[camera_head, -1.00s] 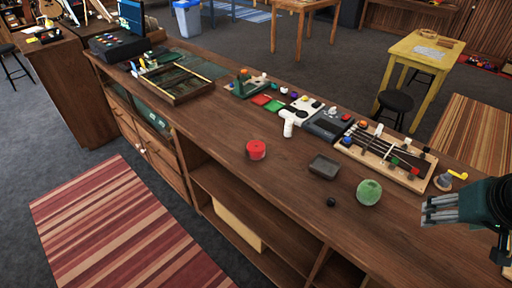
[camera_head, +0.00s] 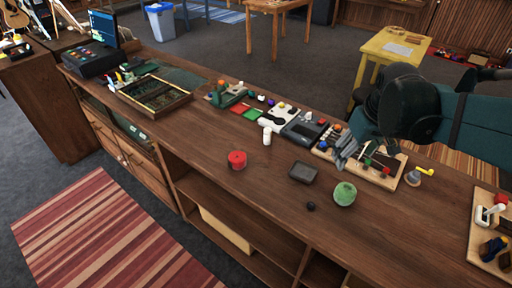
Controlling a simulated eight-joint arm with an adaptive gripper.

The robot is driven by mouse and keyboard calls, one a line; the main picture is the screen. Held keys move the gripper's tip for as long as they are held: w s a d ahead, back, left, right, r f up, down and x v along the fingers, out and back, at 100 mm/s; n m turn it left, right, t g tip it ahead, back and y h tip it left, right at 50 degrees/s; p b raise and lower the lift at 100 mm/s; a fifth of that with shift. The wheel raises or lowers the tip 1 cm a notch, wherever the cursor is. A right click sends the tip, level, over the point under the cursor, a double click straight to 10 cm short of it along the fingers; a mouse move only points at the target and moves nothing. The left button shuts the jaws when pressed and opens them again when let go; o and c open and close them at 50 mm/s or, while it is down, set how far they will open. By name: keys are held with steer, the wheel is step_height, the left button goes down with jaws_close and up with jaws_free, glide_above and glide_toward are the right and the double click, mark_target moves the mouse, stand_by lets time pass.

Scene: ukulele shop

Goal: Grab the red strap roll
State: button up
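The red strap roll (camera_head: 237,160) stands on the wooden counter (camera_head: 215,190), left of the small dark tray, with nothing touching it. My gripper (camera_head: 343,152) hangs over the board with tools at the counter's right part, to the right of the roll and well apart from it. Its grey fingers point down and to the left. I cannot make out a gap between the fingertips or anything held.
A dark tray (camera_head: 303,171), a green ball (camera_head: 344,193) and a small black ball (camera_head: 311,206) lie right of the roll. A white tool (camera_head: 268,129) stands behind it. The counter left of the roll is clear.

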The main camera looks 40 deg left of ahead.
steer(key=a+n+g+p, duration=0.1)
steer(key=a+n+p, duration=0.2)
steer(key=a, duration=0.8)
steer(key=n+g+h+p, duration=0.2)
steer(key=n+p, duration=0.4)
steer(key=p, duration=0.1)
glide_above(237, 157)
steer(key=f, duration=1.1)
steer(key=shift+w+d+f, duration=0.1)
steer(key=shift+w, duration=0.25)
steer(key=shift+s+a+f, duration=0.2)
steer(key=shift+a, duration=0.05)
steer(key=shift+f, duration=1.25)
steer(key=shift+f, duration=0.1)
steer(key=shift+d+f+p, duration=0.1)
steer(key=shift+f+p, duration=0.5)
steer(key=shift+f, duration=1.9)
